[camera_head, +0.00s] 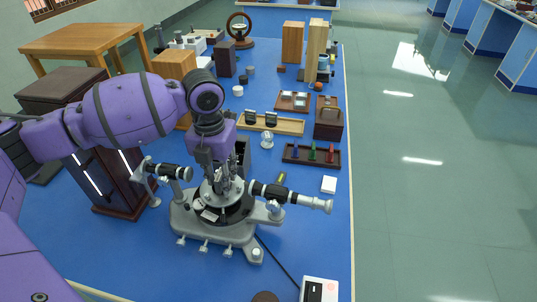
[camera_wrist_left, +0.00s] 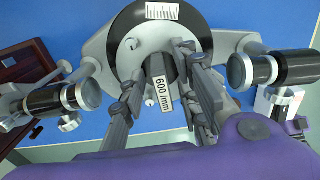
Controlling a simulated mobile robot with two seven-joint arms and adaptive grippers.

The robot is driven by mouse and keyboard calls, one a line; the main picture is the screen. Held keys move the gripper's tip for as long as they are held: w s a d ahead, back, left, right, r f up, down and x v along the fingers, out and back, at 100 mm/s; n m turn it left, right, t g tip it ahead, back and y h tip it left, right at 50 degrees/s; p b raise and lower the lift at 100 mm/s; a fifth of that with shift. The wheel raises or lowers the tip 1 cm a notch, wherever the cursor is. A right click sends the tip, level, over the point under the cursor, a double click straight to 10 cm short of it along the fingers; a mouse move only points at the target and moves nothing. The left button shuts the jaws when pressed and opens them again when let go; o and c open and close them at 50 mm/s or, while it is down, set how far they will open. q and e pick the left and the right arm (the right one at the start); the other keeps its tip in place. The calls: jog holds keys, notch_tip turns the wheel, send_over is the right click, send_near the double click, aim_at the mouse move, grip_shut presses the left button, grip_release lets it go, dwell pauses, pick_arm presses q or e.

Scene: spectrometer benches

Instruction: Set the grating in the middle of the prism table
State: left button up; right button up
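The grating (camera_wrist_left: 160,82) is a dark block with a white "600 l/mm" label, between the fingers of my left gripper (camera_wrist_left: 163,65) in the left wrist view. The fingers close in on both its sides and appear shut on it. In the head view my left gripper (camera_head: 226,182) points down over the round prism table of the spectrometer (camera_head: 200,226). The fingers largely hide the grating and the table's middle there. I cannot tell whether the grating's base touches the prism table. My right gripper is not in view.
The collimator (camera_head: 165,171) and the telescope (camera_head: 290,196) stick out on either side of the gripper. A cabinet (camera_head: 118,185) stands left.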

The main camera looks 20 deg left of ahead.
aim_at(219, 173)
pick_arm(q)
notch_tip(219, 173, up, 12)
jog(key=shift+r, duration=0.15)
dwell(0.3)
dwell(0.4)
